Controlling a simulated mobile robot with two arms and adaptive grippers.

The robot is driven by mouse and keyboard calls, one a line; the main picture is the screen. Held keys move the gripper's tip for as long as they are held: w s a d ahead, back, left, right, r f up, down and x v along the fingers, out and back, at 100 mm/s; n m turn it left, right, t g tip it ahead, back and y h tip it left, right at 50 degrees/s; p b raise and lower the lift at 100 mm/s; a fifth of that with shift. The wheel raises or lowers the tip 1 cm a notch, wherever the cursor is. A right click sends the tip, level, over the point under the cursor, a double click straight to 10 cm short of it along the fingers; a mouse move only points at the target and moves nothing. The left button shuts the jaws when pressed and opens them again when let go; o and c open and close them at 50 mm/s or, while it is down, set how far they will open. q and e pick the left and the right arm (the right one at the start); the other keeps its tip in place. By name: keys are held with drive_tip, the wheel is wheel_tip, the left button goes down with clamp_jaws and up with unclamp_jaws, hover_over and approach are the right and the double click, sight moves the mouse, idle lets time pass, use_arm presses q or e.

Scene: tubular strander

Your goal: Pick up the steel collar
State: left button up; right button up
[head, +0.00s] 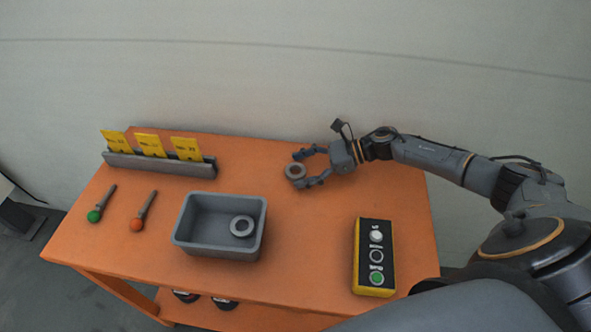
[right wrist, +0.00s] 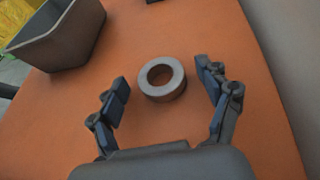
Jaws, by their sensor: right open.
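A grey ring-shaped steel collar (head: 295,171) lies flat on the orange table near its back edge. My right gripper (head: 303,169) is open around it, with one finger on the far side and one on the near side. In the right wrist view the collar (right wrist: 162,78) lies between the two fingertips of the gripper (right wrist: 164,75), with a gap on each side. A second grey collar (head: 242,226) lies inside the grey bin (head: 219,254). My left gripper is not in view.
The bin also shows in the right wrist view (right wrist: 62,45). A button box (head: 374,258) stands at the right front. A rack (head: 160,164) with yellow cards (head: 150,144) is at the back left. A green-ended tool (head: 95,215) and an orange-ended tool (head: 138,223) lie at the left.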

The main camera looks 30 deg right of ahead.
drive_tip(key=shift+c, duration=0.5)
drive_tip(key=c, duration=1.3)
drive_tip(key=shift+r, duration=0.1)
